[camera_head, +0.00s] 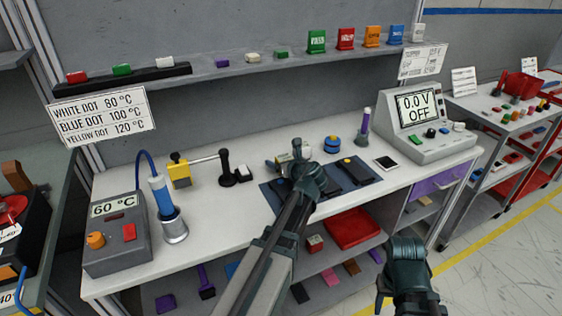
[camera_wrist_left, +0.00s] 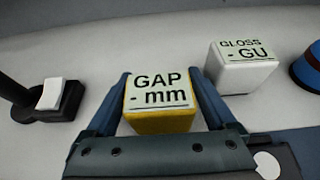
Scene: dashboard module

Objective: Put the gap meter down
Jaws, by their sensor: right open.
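The gap meter (camera_wrist_left: 160,92), a yellow block with a white "GAP - mm" face, sits between the two blue fingers of my left gripper (camera_wrist_left: 160,82) in the left wrist view. The fingers appear shut on its sides. In the head view my left gripper (camera_head: 285,160) is at the back edge of the dark mat on the bench, largely covering the meter. I cannot tell whether the meter touches the bench top. My right gripper (camera_head: 402,288) is open and low in front of the bench, apart from everything.
The white gloss meter (camera_wrist_left: 240,66) stands just right of the gap meter. A black stand with a white block (camera_wrist_left: 55,95) is to the left. A blue round item (camera_head: 332,144) is behind the dark mat (camera_head: 272,196).

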